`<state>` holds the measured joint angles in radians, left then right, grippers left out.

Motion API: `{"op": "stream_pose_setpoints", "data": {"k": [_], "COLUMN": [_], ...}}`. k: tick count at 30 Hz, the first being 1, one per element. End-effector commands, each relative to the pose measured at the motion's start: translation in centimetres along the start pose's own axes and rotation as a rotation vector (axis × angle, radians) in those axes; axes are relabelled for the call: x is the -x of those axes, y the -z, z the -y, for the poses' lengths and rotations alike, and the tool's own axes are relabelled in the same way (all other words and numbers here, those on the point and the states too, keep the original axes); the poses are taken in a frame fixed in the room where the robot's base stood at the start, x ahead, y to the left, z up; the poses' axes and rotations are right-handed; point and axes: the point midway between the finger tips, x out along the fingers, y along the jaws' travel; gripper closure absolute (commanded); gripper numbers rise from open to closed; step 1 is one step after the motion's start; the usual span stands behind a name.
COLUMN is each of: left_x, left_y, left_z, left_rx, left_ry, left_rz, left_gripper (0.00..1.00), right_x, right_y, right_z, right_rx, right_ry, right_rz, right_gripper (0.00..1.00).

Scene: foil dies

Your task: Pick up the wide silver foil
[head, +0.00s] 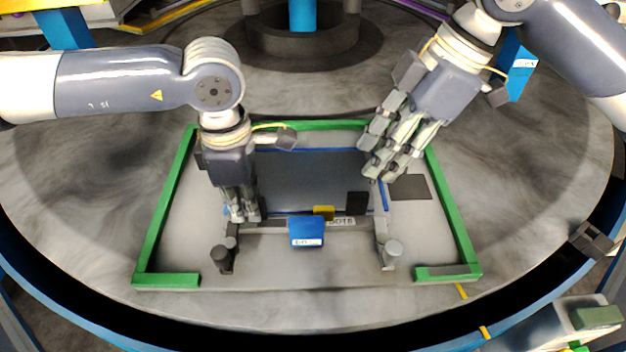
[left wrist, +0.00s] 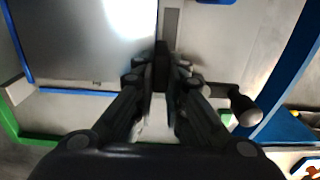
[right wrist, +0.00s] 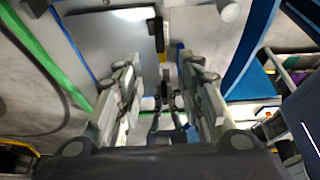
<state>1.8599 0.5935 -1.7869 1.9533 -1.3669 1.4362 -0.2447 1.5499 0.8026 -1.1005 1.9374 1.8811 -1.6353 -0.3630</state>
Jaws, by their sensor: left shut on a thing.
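The wide foil (head: 312,178) lies flat inside the green frame. It looks dark grey in the head view and silver in the left wrist view (left wrist: 85,45), with blue strips along its edges. My left gripper (head: 245,212) is at the foil's front left corner, shut on a dark tab (left wrist: 161,52) that its fingers mostly hide. A similar black tab (head: 357,203) stands at the front right corner. My right gripper (head: 385,165) hangs above the foil's right edge, open and empty; its fingers are spread in the right wrist view (right wrist: 165,95).
A green frame (head: 160,220) borders the work area. A grey bar (head: 275,225) with a blue labelled block (head: 306,231) and a yellow block (head: 323,212) crosses the front. Grey posts (head: 391,252) stand at both ends. A dark square (head: 410,187) lies right of the foil.

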Motion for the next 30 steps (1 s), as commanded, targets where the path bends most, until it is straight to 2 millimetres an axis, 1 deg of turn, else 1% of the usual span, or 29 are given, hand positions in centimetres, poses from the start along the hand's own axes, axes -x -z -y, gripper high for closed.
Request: {"op": "stream_pose_setpoints", "data": {"k": [1,6,9,14,22,25,30], "left_x": [0.0,0.1,0.1,0.1,0.1,0.1,0.1], "left_y": [0.0,0.0,0.0,0.0,0.0,0.0,0.0], "left_z": [0.0,0.0,0.0,0.0,0.0,0.0,0.0], "left_rx": [0.0,0.0,0.0,0.0,0.0,0.0,0.0], "left_ry": [-0.001,-0.001,-0.001,-0.001,-0.001,-0.001,-0.001], "left_rz": [0.001,0.001,0.001,0.001,0.001,0.001,0.001], "left_gripper": [1.0,1.0,1.0,1.0,1.0,1.0,1.0], "right_x": [-0.9,-3.9,-5.1,-6.1,-10.0,-10.8,-11.0], "right_y": [0.0,0.0,0.0,0.0,0.0,0.1,0.1], "right_z": [0.1,0.1,0.1,0.0,0.1,0.1,0.1], "right_rx": [0.0,0.001,0.0,0.0,0.0,0.0,-0.001], "right_ry": [0.005,0.004,0.002,0.0,0.002,0.0,-0.001], "right_rz": [0.001,0.001,0.001,0.0,0.001,-0.001,-0.001], "right_gripper": [0.65,0.65,0.65,0.65,0.65,0.65,0.65]}}
